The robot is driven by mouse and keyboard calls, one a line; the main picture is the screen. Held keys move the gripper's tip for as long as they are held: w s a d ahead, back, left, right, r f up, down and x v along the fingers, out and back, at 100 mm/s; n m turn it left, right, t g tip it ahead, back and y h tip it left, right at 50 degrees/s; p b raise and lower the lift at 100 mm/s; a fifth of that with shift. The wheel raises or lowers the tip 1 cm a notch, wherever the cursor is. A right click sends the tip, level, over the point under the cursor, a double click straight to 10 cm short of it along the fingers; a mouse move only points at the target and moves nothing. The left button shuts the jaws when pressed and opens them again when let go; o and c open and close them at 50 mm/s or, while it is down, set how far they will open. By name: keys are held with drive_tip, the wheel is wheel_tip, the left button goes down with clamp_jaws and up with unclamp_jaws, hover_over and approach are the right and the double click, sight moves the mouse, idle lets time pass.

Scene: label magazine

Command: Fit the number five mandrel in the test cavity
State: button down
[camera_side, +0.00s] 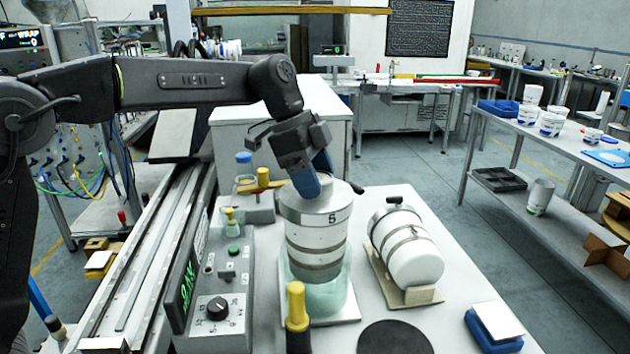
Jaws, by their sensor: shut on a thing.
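The number five mandrel (318,234) is a pale cylinder with grey bands and a "5" near its top. It stands about upright in the middle of the bench. My gripper (318,186) comes down from above and is shut at the mandrel's top; the fingertips are partly hidden. The mandrel's lower end is at or inside a translucent greenish cup (322,299), which looks like the test cavity, on a white square base. I cannot tell how deep the mandrel sits in it.
Another banded white cylinder (408,245) lies tilted on a wooden cradle to the right. A yellow-topped handle (297,305) stands close in front of the cup. A control box (222,300) is at left. A dark disc (394,338) and a blue-and-white block (494,326) lie at front right.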

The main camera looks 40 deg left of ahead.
drive_tip(key=shift+r, duration=2.45)
